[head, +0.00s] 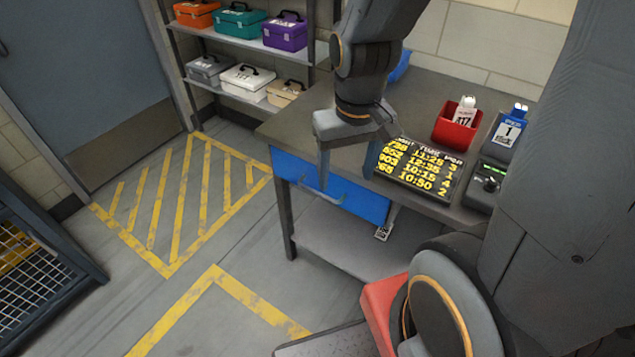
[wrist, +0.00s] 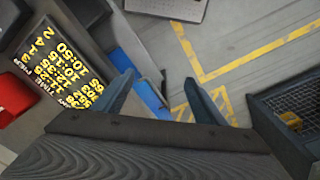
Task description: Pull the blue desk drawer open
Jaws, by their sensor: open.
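The blue desk drawer (head: 355,203) is set under the desk top, and its front looks flush with the desk. A grey bar handle (head: 325,192) runs along its front, partly hidden by a finger. My gripper (head: 347,182) is open and empty, pointing down over the desk's front edge. One finger shows in front of the handle; the other is over the desk top by the display board. In the wrist view, the blue drawer front (wrist: 128,42) runs between my gripper's (wrist: 160,77) spread fingers. Contact with the handle cannot be told.
A shelf of toolboxes (head: 240,76) stands behind left. Yellow-striped floor (head: 185,205) before the desk is clear.

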